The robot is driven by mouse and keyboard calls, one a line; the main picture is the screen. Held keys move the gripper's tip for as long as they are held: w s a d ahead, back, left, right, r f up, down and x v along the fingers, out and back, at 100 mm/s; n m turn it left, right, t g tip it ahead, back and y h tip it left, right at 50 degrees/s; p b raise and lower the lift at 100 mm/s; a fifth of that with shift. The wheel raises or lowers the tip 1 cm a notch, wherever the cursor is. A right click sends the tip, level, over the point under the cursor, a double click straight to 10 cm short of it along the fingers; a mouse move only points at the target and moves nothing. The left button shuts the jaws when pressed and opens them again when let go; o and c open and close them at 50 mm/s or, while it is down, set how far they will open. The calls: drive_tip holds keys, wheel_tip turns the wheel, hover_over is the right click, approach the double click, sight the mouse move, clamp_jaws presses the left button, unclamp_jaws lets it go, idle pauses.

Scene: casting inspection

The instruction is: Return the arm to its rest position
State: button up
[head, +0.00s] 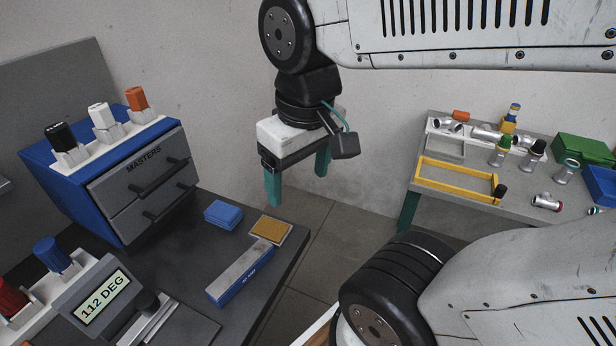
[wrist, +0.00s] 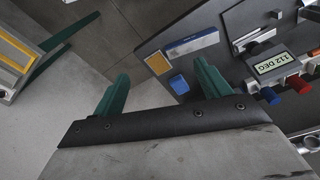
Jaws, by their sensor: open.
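My gripper (head: 297,182) hangs in mid-air near the middle of the head view, its two green fingers apart and nothing between them. It is above the gap between the dark bench and the right-hand table. In the wrist view my gripper (wrist: 160,90) also shows its two green fingers spread and empty. My arm reaches in from the right of the head view, and no object touches the fingers.
The dark bench (head: 262,215) holds a blue MASTERS cabinet (head: 105,190), a blue pad (head: 223,214), a tan pad (head: 271,230), a long block (head: 240,272) and a 112 DEG display (head: 101,298). The table (head: 520,207) at right holds several metal fittings and a yellow frame (head: 455,192).

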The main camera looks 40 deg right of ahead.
drive_tip(key=shift+s, duration=0.9)
drive_tip(key=shift+o, duration=0.4)
idle(0.4)
